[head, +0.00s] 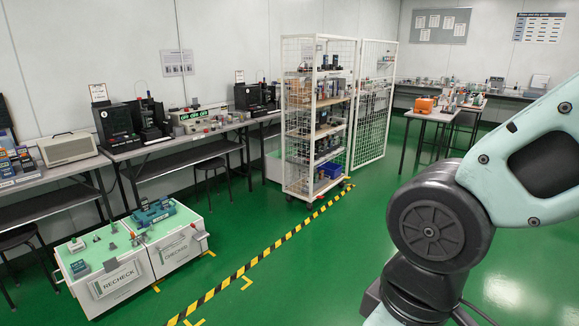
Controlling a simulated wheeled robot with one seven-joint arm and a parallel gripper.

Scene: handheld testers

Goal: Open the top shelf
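A tall white wire-mesh cage on wheels (284,150) stands in the middle distance with several shelves of devices. A white mesh panel (374,105) stands at the cage's right side, like a door swung out, and the cage front looks open. I cannot tell whether another shelf is meant. My gripper is out of view; only thick pale-green and dark links of my arm show at the right.
Two white carts with green tops, one labelled RECHECK (117,280), stand at lower left. Grey workbenches (180,160) with stools line the left wall. Green floor (320,265) is clear beyond the yellow-black stripe (270,252).

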